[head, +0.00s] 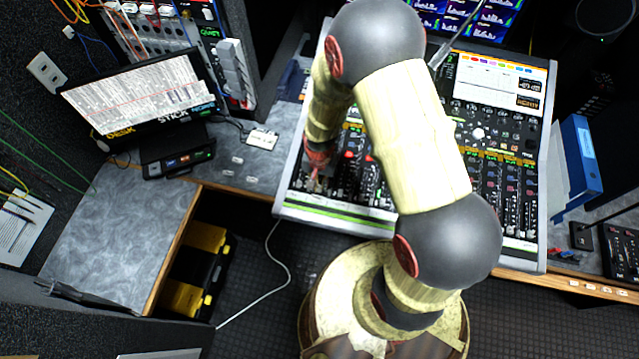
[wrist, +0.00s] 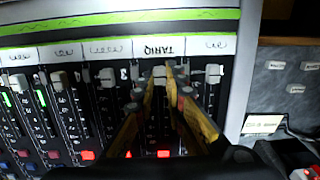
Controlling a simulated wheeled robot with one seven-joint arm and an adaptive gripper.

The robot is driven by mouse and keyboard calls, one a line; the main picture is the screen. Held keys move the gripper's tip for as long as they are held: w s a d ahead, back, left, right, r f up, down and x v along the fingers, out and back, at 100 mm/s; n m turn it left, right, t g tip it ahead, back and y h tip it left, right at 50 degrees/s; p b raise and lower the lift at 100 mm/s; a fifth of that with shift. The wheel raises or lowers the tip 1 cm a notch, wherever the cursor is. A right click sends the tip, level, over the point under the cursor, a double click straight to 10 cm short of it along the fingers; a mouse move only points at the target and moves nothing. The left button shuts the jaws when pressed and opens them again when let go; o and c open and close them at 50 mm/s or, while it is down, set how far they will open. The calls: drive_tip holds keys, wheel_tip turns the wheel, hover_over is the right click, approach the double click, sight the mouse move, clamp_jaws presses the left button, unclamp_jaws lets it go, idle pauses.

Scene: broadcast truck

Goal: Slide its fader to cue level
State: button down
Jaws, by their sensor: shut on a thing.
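The mixing console (head: 340,216) fills the middle of the head view, partly hidden by my arm. In the wrist view a row of pale fader caps stands near the strip of handwritten name labels, which reads upside down. My gripper (wrist: 159,76) is shut on the fader cap (wrist: 160,72) of the channel labelled TARIQ (wrist: 167,47), with one finger on each side. Neighbouring caps stand to the left (wrist: 107,77) and to the right (wrist: 213,72), clear of the fingertips. In the head view my gripper (head: 318,172) is small, over the console's front left part.
Lit red buttons (wrist: 88,155) lie beside the fingers. A monitor (head: 140,100) stands left of the console, and a blue binder (head: 580,165) stands to its right. A yellow and black case (head: 195,270) sits under the desk. A grey counter (head: 120,230) is mostly bare.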

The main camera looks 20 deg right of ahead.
idle(0.6)
drive_tip(key=w+d, duration=0.1)
drive_tip(key=w, duration=0.1)
drive_tip(key=w+d, duration=0.1)
drive_tip(key=w, duration=0.1)
drive_tip(key=w+d+r, duration=0.1)
drive_tip(key=w+d, duration=0.1)
drive_tip(key=shift+d, duration=0.1)
drive_tip(key=c, duration=2.1)
unclamp_jaws()
drive_tip(key=shift+s, duration=0.1)
wheel_tip(320, 180, up, 12)
drive_tip(key=shift+r, duration=0.1)
